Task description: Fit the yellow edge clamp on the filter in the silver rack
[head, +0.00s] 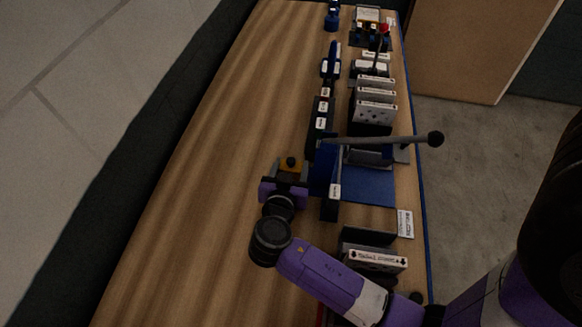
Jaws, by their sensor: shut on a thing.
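The gripper body hides the clamp's lower part. Boxed filters with white labelled edges (375,106) stand in a row farther along the bench. Another labelled filter (376,260) stands nearer, beside my arm, in a dark-looking holder. I cannot tell which holder is the silver rack. The clamp is apart from all visible filters.
The blue fixture (368,187) has a long grey lever (385,140) with a black ball end, reaching over the bench's right side. Dark bins (320,125) line the middle. A white card (405,223) lies at right. The wooden bench (215,120) is clear on its left.

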